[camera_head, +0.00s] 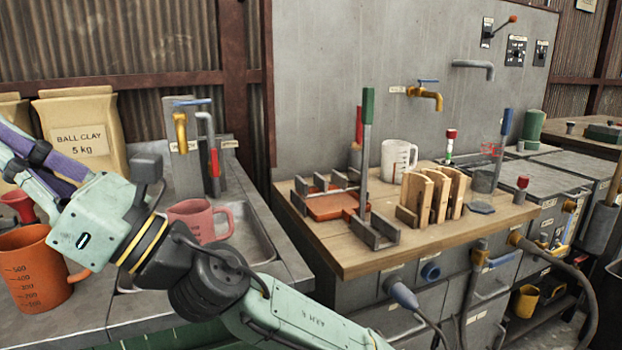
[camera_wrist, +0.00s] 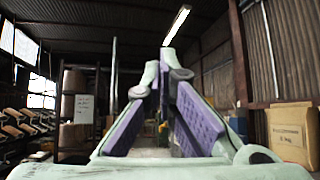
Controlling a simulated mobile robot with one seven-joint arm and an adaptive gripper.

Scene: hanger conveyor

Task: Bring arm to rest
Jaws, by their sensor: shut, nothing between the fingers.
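My gripper (camera_wrist: 160,68) is shut and empty in the wrist view. Its two purple-padded fingers lean in to meet at the tips, and nothing shows between them. In the head view my arm crosses the lower left from the bottom edge. Its wrist bends up and left, and part of the gripper with a purple pad (camera_head: 62,163) shows at the left edge, with the fingertips out of the picture. The gripper is raised above the left counter, in front of the clay bags (camera_head: 85,125). The wrist camera looks out level across the room.
Below the gripper stands an orange measuring jug (camera_head: 40,275). A pink mug (camera_head: 200,218) sits by the sink (camera_head: 256,240), just behind my wrist. To the right, a wooden-topped bench (camera_head: 380,245) holds a white mug (camera_head: 398,158), upright boards (camera_head: 436,195) and levers. Shelving shows in the wrist view.

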